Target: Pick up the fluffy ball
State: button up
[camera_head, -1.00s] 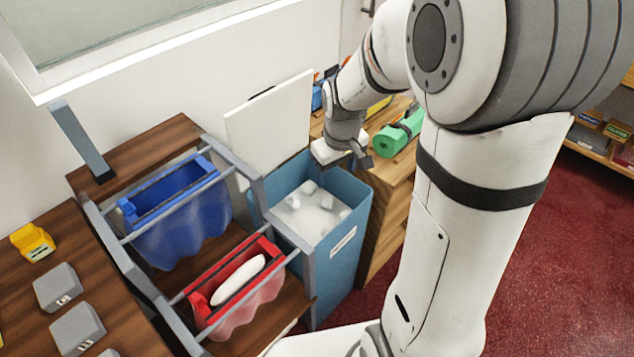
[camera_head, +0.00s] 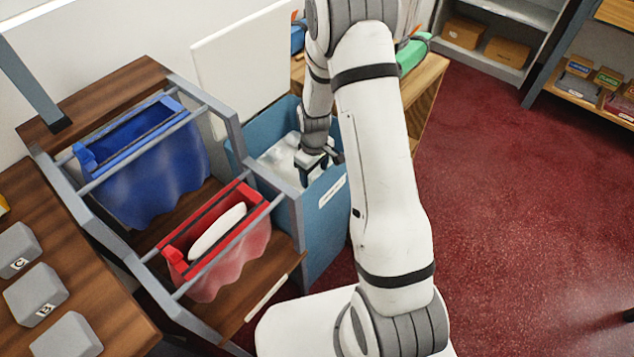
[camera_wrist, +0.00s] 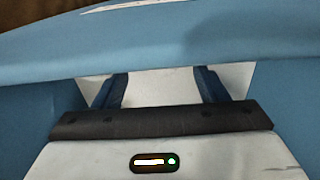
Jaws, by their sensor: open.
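I cannot make out a fluffy ball for certain in either view. Pale white contents (camera_head: 280,158) lie inside a tall blue bin (camera_head: 325,222), too blurred to tell apart. My gripper (camera_head: 318,172) is over the bin's mouth, close to its front right rim, and points down into it. In the wrist view my gripper (camera_wrist: 160,85) is open, with its dark fingers apart and a plain white surface showing between them. I cannot tell what that surface is. The blue bin wall (camera_wrist: 230,38) crosses the top of that view, close to the fingers. I see nothing held.
A white panel (camera_head: 240,65) stands behind the bin. To the left, a rack carries a blue bag (camera_head: 150,178) and a red bag (camera_head: 235,260) with a white oval thing in it. Grey blocks (camera_head: 35,295) sit on the wooden counter. A green roll (camera_head: 411,55) lies behind my arm.

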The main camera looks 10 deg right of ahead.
aim_at(315, 176)
jog(key=shift+s+f, duration=0.1)
jog(key=shift+f, duration=1.4)
jog(key=shift+c, duration=0.4)
jog(key=c, duration=0.7)
